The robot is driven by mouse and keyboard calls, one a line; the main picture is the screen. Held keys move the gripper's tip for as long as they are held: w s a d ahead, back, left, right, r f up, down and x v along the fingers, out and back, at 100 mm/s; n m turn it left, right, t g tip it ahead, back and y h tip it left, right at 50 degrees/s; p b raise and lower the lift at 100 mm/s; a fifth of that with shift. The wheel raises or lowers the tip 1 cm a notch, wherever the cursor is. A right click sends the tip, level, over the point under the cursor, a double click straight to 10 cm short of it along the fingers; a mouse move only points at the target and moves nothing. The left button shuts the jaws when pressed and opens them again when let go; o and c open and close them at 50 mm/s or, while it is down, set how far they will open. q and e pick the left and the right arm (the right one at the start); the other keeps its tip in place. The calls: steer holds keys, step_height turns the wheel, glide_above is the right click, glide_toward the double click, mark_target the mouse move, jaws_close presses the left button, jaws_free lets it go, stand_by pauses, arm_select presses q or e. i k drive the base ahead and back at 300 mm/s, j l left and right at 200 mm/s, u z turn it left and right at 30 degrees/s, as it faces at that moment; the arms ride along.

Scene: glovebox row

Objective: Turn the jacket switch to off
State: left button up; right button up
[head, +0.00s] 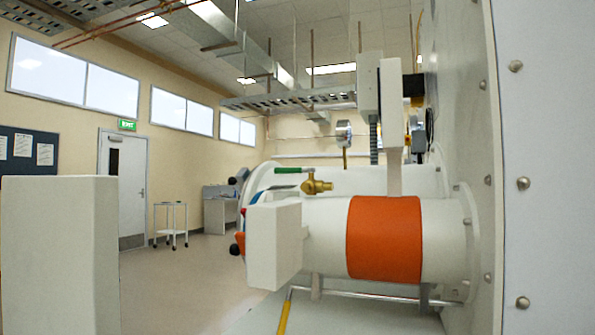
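A broad orange band (384,240), possibly the jacket, wraps a white horizontal cylinder (325,230) that joins the panelled wall at right. A small yellow piece with red on it (407,141) shows behind a pale upright bar above the cylinder. It is partly hidden and too small to tell whether it is the jacket switch or how it is set. No other switch can be made out. Neither of my grippers can be made out in the head view.
A brass valve (316,186) with a green lever (293,170) sits above the cylinder. A pale block (275,245) stands before the cylinder's left end. A larger pale block (60,258) fills the lower left. Open floor (185,280) lies between them, with a trolley (171,225) farther back.

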mark_target(240, 236)
steer(key=k+j+z, duration=0.2)
steer(key=k, duration=0.25)
steer(key=k+j+z, duration=0.45)
steer(key=k+j, duration=0.5)
steer(key=j+z, duration=0.1)
steer(key=j, duration=0.4)
steer(key=k+j+z, duration=0.15)
steer(key=j, duration=0.35)
steer(key=j+z, duration=0.1)
steer(key=j, duration=0.4)
steer(key=k, duration=0.05)
